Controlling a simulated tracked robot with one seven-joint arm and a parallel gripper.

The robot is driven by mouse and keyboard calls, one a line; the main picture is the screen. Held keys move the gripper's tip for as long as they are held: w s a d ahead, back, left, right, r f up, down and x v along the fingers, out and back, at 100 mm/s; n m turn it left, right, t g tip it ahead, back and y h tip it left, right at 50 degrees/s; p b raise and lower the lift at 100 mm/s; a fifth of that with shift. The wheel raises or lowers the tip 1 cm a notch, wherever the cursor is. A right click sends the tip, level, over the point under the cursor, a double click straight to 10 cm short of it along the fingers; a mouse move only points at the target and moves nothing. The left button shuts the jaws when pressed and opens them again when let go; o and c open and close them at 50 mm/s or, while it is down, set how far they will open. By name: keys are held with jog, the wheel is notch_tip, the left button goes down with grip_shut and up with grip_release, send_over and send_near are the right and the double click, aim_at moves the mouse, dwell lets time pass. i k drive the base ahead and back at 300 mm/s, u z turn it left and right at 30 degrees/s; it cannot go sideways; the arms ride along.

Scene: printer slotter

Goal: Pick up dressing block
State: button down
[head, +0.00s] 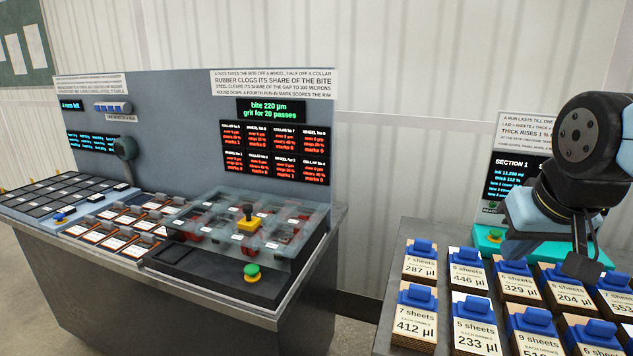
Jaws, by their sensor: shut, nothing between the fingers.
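No label in view names the dressing block, so I cannot tell for sure which thing it is. A small yellow block with a black knob (248,220) sits on the clear-topped case (300,245) at the front right of the grey bench. A small blue piece (60,216) lies near the dark tiles at the bench's left. My gripper (582,264) is far to the right of both, over the other table. It points down, shut and empty, in front of the teal unit and above the sheet stacks.
Stacks with blue clips (416,318) fill the right table. Orange-edged cards (120,220) and dark tiles (65,185) cover the bench's left. A green button (251,271) is at its front. An upright panel (180,130) backs the bench. A gap separates the tables.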

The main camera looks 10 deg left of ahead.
aim_at(248, 224)
jog(key=u, duration=0.05)
jog(key=k, duration=1.1)
jog(key=u, duration=0.55)
jog(key=i, duration=1)
jog(key=z, duration=0.05)
